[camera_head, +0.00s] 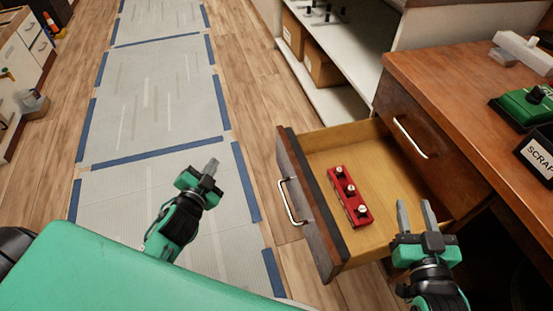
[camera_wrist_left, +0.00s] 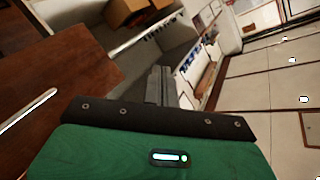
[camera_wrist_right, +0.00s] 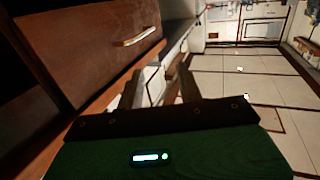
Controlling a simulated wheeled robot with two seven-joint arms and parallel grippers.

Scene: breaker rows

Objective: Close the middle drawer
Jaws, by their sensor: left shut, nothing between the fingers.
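The middle drawer (camera_head: 385,165) is pulled out of the wooden desk, below a shut upper drawer (camera_head: 425,130). Its dark front (camera_head: 309,205) carries a silver handle (camera_head: 290,202).
The desk top (camera_head: 440,80) holds a green device (camera_head: 527,106) and a SCRAP sign (camera_head: 537,152). A white shelf (camera_head: 335,45) with cardboard boxes (camera_head: 322,68) stands behind the drawer. Taped paper floor covering (camera_head: 160,95) leaves free room on the left.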

